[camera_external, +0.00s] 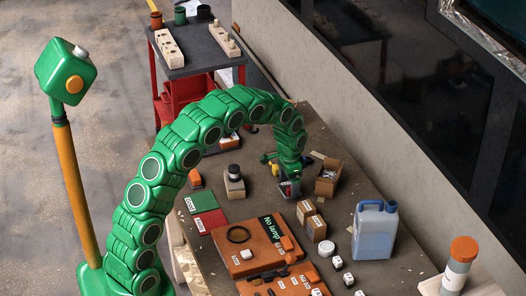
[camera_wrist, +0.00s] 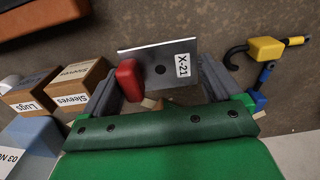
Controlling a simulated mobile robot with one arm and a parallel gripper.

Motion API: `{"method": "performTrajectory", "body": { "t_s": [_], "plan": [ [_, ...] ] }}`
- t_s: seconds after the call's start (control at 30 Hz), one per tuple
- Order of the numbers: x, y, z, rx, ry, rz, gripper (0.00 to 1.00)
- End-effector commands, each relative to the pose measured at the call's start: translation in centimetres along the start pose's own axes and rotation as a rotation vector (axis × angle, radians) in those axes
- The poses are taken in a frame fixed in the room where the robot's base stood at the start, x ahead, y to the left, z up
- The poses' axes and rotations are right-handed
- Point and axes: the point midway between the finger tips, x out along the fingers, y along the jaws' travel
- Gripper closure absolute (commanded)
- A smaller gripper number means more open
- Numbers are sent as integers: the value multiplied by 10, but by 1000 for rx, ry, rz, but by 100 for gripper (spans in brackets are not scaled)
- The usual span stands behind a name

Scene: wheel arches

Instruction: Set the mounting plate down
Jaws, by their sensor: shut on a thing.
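The mounting plate (camera_wrist: 160,65) is a grey metal plate with a dark round hole and a white label "X-21". In the wrist view it sits between the fingers of my gripper (camera_wrist: 162,88), which is shut on it. A red block-like part (camera_wrist: 129,78) shows at the plate's left, by the left finger. In the external view my gripper (camera_external: 289,188) is low over the dark table, between an open cardboard box and the orange-brown panels. The plate is small there, and I cannot tell whether it touches the table.
The open cardboard box (camera_external: 328,178) stands close right of my gripper. Small boxes labelled "Lugs" (camera_wrist: 27,92) and "Sleeves" (camera_wrist: 77,82) stand nearby. A yellow and black tool (camera_wrist: 266,48) lies on the other side. A blue jug (camera_external: 375,230) stands further along the table (camera_external: 238,206).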

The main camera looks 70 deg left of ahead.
Motion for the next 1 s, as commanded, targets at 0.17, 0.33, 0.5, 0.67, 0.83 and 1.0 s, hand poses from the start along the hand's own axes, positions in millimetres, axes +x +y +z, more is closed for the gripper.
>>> {"method": "performTrajectory", "body": {
  "t_s": [0.17,0.33,0.5,0.67,0.83,1.0],
  "plan": [
    [4,-1,-3,0,0,-1,45],
    [13,-3,-8,1,-1,-1,45],
    [36,-3,-7,0,-1,0,45],
    [40,-3,-8,0,2,-1,45],
    [40,-3,-8,0,1,-1,45],
    [42,-3,-8,0,1,-1,0]
  ]
}}
